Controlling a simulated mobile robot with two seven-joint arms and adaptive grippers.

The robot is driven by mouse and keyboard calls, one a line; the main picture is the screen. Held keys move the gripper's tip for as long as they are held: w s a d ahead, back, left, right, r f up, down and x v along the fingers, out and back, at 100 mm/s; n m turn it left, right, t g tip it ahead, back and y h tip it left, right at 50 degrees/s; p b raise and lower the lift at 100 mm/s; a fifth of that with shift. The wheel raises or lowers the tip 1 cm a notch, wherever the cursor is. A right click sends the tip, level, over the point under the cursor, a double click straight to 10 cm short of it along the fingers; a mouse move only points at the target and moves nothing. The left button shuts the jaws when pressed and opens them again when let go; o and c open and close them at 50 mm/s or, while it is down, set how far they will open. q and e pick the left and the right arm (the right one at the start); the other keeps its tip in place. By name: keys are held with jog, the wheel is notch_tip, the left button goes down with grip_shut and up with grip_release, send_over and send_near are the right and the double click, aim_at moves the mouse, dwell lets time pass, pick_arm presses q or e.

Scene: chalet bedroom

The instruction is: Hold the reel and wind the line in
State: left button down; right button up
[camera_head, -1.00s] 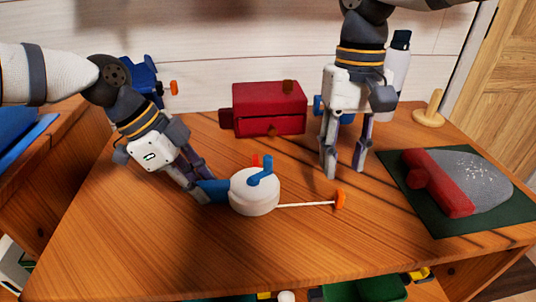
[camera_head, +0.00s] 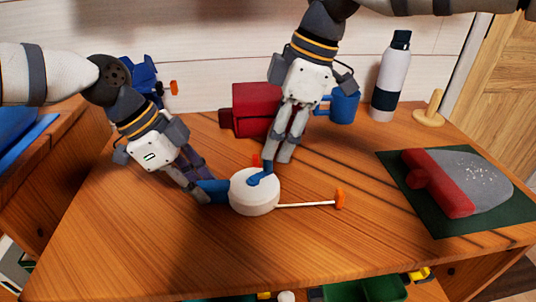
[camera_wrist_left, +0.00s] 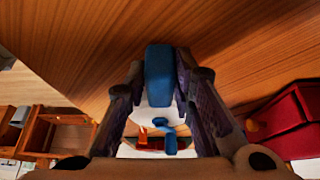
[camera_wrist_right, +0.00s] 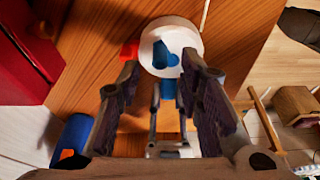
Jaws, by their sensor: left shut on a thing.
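The white round reel (camera_head: 254,195) rests on the wooden table, with a blue handle (camera_head: 212,191) to its left and a blue crank (camera_head: 258,179) on top. A white line (camera_head: 305,205) runs right from it to an orange end piece (camera_head: 340,199). My left gripper (camera_head: 203,194) is shut on the blue handle, which also shows in the left wrist view (camera_wrist_left: 158,75). My right gripper (camera_head: 276,162) is open, fingers pointing down at the crank. In the right wrist view the crank (camera_wrist_right: 160,54) lies between the fingertips; contact cannot be told.
A red box (camera_head: 252,108) stands behind, partly hidden by my right arm. A blue mug (camera_head: 345,103), a bottle (camera_head: 390,80) and a wooden peg stand (camera_head: 429,117) are at the back right. A green mat (camera_head: 412,203) carries a red and grey object (camera_head: 468,180). The table's front is clear.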

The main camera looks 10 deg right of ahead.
aim_at(268, 163)
jog(key=shift+x, duration=1.75)
jog(key=shift+c, duration=0.3)
